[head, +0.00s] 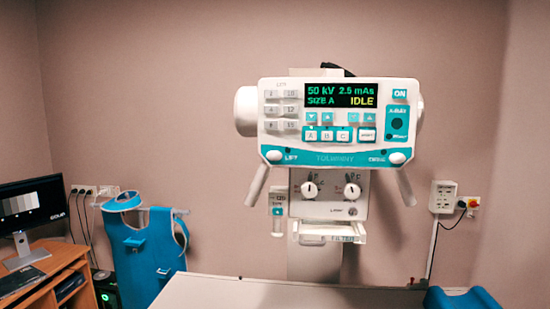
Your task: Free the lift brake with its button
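The X-ray tube head's control panel (337,125) faces me in the middle of the head view, white and teal. Its display (341,95) reads 50 kV, 2.5 mAs, SIZE A and IDLE. A round white button (274,156) marked LIFT sits at the panel's lower left corner. A similar white button (397,158) sits at the lower right, its label too small to read surely. Grey handles angle down below the panel on the left (257,186) and right (405,187). Neither of my grippers is in view.
Below the panel hangs a white box (330,194) with two knobs, above a filter tray (329,233). A pale table top (290,293) spans the front. A blue apron on a stand (147,255) and a desk with a monitor (32,208) stand left. A blue cushion (462,299) lies right.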

